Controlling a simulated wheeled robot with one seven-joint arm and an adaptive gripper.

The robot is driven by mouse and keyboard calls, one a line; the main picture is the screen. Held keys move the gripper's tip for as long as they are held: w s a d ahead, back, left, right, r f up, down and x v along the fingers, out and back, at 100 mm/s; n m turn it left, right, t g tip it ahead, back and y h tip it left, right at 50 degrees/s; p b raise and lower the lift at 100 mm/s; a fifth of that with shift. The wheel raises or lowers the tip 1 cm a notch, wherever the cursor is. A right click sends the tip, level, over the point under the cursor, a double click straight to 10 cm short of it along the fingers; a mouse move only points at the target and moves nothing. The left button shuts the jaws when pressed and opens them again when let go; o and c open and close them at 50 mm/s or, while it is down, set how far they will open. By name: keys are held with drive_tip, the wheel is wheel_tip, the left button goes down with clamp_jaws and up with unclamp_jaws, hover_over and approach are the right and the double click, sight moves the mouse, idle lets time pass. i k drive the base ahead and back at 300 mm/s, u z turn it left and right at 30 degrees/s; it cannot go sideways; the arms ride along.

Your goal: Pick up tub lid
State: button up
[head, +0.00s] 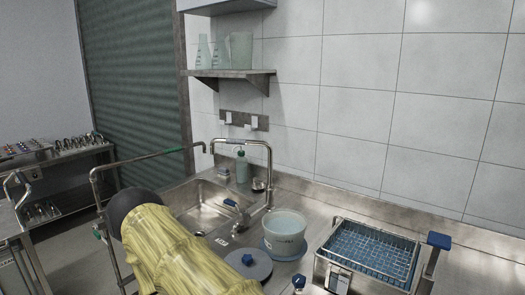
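The tub lid (239,268) is a flat grey disc with a blue knob (247,259) on top. It lies on the steel counter at the bottom middle of the head view, its lower left side hidden behind my yellow-sleeved arm.
A sink (196,203) with a tall tap (268,165) lies behind the lid. A wire basket with blue mesh (365,252) stands to the right of the tub. A green bottle (241,168) stands by the wall. A shelf (232,73) holds glassware above.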

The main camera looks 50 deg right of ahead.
sight(252, 264)
drive_tip(key=z, duration=0.95)
drive_tip(key=k, duration=0.5)
drive_tip(key=z, duration=0.45)
